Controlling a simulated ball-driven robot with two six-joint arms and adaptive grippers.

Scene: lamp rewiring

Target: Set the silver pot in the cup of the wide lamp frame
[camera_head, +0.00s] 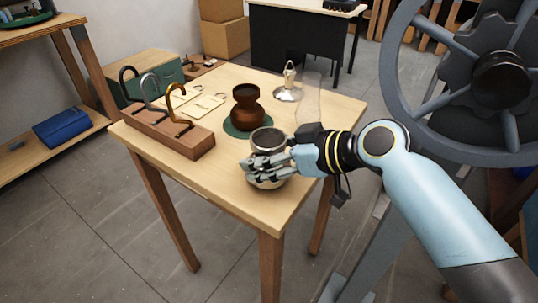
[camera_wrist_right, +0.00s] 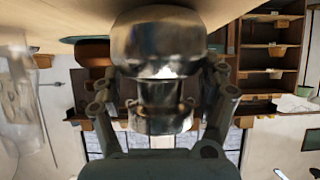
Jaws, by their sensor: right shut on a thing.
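The silver pot (camera_head: 268,142) has a wide open mouth, a narrow neck and a rounded lower body. It is upright at the front right of the wooden table. My right gripper (camera_head: 262,167) is shut around its neck, with fingers hiding part of it. In the right wrist view the pot (camera_wrist_right: 160,45) fills the space between the gripper's fingers (camera_wrist_right: 160,95). I cannot tell whether the pot touches the table. I cannot clearly pick out the wide lamp frame or its cup. My left gripper is not in view.
A brown pot (camera_head: 246,115) stands on a green mat (camera_head: 234,133) close behind the silver pot. A clear glass chimney (camera_head: 310,95) and a silver stand (camera_head: 288,94) are at the back right. A wooden block (camera_head: 160,133) with curved hooks is at left. The table's front (camera_head: 225,185) is clear.

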